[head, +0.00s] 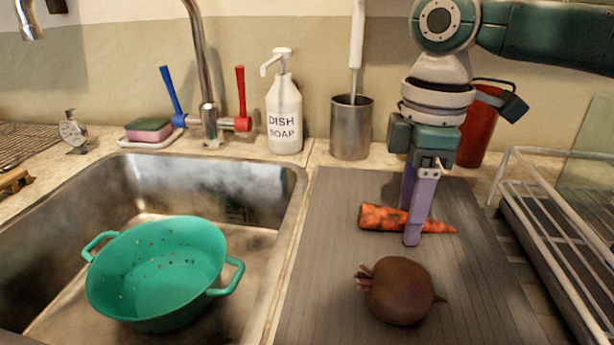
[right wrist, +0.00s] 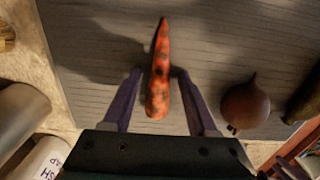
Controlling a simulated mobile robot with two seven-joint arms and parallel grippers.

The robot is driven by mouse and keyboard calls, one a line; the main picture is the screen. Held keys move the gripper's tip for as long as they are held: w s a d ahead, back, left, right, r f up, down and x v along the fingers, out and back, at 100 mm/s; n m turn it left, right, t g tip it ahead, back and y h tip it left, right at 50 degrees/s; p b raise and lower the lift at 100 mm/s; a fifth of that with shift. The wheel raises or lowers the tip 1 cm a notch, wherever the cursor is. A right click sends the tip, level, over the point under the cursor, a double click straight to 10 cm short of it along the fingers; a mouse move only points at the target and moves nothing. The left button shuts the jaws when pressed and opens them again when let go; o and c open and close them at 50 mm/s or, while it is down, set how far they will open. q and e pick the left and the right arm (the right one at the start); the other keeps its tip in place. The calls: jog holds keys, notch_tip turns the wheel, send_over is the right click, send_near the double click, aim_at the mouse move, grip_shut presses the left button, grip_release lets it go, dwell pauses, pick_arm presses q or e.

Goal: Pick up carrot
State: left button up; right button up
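An orange carrot (head: 384,217) with dark spots lies on the grey ribbed mat (head: 330,240) right of the sink. My right gripper (head: 411,222) comes down over it from above, one finger on the near side and one on the far side. In the right wrist view the carrot (right wrist: 158,85) lies between the two open fingers (right wrist: 155,75), with a gap on each side. The far finger is partly hidden by the near one in the head view. My left gripper is not in view.
A dark beet (head: 400,290) lies on the mat in front of the carrot. A metal canister (head: 351,128) and dish soap bottle (head: 284,115) stand behind. A wire dish rack (head: 545,215) stands on the right. A green colander (head: 155,275) sits in the sink (head: 255,185).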

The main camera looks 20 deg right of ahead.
grip_shut()
dwell(0.5)
jog(key=shift+r, duration=0.15)
